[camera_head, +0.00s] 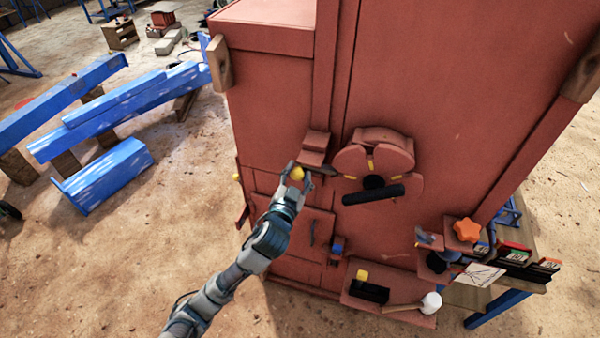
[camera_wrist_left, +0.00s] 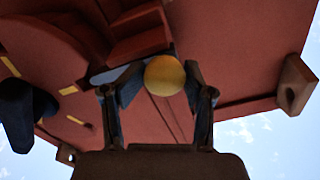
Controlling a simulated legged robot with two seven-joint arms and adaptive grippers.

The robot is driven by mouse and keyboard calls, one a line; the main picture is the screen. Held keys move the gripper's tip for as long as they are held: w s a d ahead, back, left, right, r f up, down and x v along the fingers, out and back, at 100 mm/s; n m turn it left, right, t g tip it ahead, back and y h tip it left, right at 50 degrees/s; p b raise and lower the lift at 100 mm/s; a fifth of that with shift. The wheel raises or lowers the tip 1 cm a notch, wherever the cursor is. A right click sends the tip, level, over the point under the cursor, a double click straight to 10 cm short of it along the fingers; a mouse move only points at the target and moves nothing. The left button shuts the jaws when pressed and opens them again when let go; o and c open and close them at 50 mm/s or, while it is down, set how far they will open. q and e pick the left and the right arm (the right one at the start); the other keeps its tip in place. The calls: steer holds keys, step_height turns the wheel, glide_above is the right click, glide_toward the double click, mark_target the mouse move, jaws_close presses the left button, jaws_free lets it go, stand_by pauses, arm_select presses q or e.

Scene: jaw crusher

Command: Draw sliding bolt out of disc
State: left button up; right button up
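The disc (camera_head: 352,160) is a round red plate with yellow marks and a black handle (camera_head: 372,194), on the front of the red machine. Its edge also shows at upper left in the left wrist view (camera_wrist_left: 40,45). Left of it, the sliding bolt (camera_head: 330,170) shows as a dark bar under a red block (camera_head: 314,148). Its yellow ball knob (camera_wrist_left: 164,75) sits between the fingers of my left gripper (camera_head: 296,174). Both fingertips appear to touch the knob's sides. Whether the bolt's tip is inside the disc is not clear. My right gripper is not in view.
Below the disc, a red shelf (camera_head: 410,312) carries a black block with a yellow top and a white-headed mallet. An orange star knob (camera_head: 467,230) is at lower right. Blue beams (camera_head: 110,170) lie left on open sandy ground.

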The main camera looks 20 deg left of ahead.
arm_select(q)
steer(key=shift+a, duration=0.1)
steer(key=c, duration=0.4)
jaws_close()
steer(key=shift+d, duration=0.6)
steer(key=a+p, duration=0.1)
steer(key=a, duration=0.2)
steer(key=shift+w+a+r, duration=0.1)
steer(key=shift+a+r, duration=0.1)
steer(key=shift+a+f, duration=0.1)
steer(key=shift+a, duration=0.5)
steer(key=o, duration=0.7)
jaws_free()
steer(key=shift+o, duration=1.2)
steer(key=shift+w+d, duration=0.1)
steer(key=shift+w+f, duration=0.1)
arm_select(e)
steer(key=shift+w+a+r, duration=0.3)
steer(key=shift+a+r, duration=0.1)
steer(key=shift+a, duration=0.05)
